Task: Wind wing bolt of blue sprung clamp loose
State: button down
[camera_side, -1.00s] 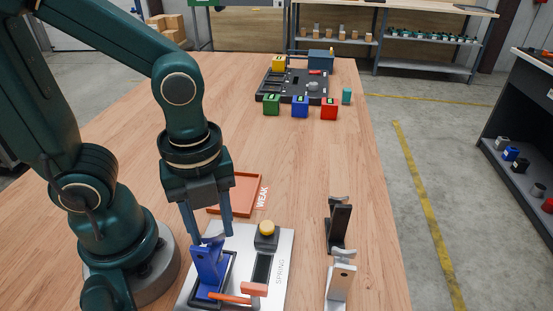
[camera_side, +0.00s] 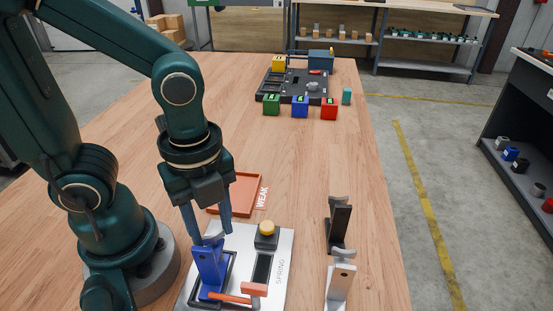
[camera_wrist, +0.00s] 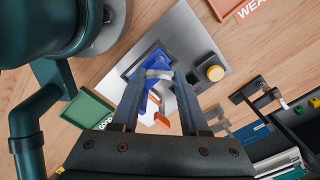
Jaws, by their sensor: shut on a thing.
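The blue sprung clamp (camera_side: 209,265) stands upright at the left of a pale metal plate marked SPRING (camera_side: 283,245). Its grey wing bolt (camera_wrist: 159,74) sits on top. My gripper (camera_side: 211,237) points down over the clamp, shut on the wing bolt, with one finger at each side of it. The wrist view also shows the blue clamp (camera_wrist: 153,57) between and beyond the fingers. The bolt's thread is hidden.
The plate also carries a yellow knob (camera_side: 267,228) and an orange-red lever (camera_side: 229,298). A black clamp (camera_side: 340,222) and a silver clamp (camera_side: 341,283) stand to the right. An orange tray (camera_side: 243,192) labelled WEAK lies behind. Mid-table beyond is clear.

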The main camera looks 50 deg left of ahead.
jog(key=n, duration=1.3)
jog(key=shift+n, duration=0.4)
jog(key=n, duration=1.3)
jog(key=shift+n, duration=0.3)
jog(key=shift+c, duration=2)
grip_release()
